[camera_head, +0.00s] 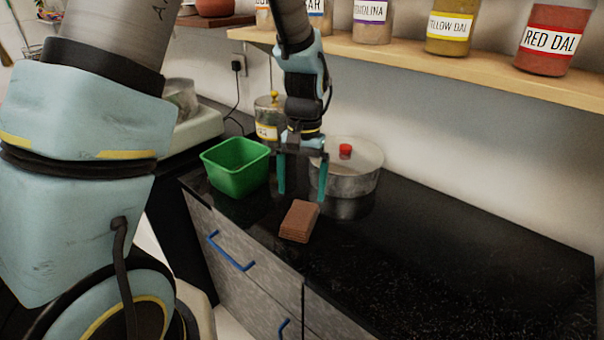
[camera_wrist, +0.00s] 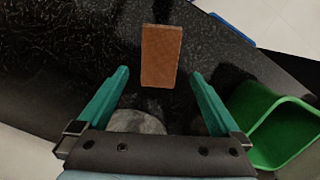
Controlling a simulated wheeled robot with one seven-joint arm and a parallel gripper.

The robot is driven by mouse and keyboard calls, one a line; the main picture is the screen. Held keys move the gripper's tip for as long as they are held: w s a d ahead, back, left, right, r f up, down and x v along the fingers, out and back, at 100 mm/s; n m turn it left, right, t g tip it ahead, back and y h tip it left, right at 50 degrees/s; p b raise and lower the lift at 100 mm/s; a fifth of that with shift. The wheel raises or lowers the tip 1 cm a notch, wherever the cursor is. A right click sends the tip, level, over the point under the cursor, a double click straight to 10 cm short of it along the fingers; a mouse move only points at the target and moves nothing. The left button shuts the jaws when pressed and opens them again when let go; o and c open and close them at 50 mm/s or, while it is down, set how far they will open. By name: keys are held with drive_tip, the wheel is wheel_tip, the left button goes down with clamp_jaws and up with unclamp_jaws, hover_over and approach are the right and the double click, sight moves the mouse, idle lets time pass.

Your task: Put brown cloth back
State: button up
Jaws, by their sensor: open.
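The brown cloth (camera_head: 299,221) is a folded, layered block lying flat on the black countertop, close to its front edge. My gripper (camera_head: 302,196) is open and empty, pointing down above the counter and a little behind the cloth. In the wrist view the cloth (camera_wrist: 161,56) lies ahead of the open fingertips (camera_wrist: 160,74), roughly centred between them and apart from both. Nothing hides the cloth in the wrist view.
A green bin (camera_head: 237,168) stands left of my gripper. A lidded metal pot (camera_head: 350,178) stands close behind it at right. A shelf (camera_head: 420,64) with labelled jars runs above. The black counter (camera_head: 455,260) to the right is clear. Blue-handled drawers (camera_head: 240,250) are below.

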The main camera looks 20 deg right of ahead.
sight(302, 210)
drive_tip(key=shift+w+d+r, duration=0.1)
drive_tip(key=shift+w+r, duration=0.05)
drive_tip(key=shift+r, duration=0.95)
drive_tip(key=shift+w+r, duration=0.1)
drive_tip(key=shift+r, duration=1)
drive_tip(key=a+r+n+t+h, duration=0.1)
drive_tip(key=a+n, duration=0.5)
drive_tip(key=a, duration=2)
drive_tip(key=shift+r+n+t, duration=0.3)
drive_tip(key=shift+r+t, duration=0.05)
drive_tip(key=shift+t, duration=0.55)
drive_tip(key=shift+a, duration=0.1)
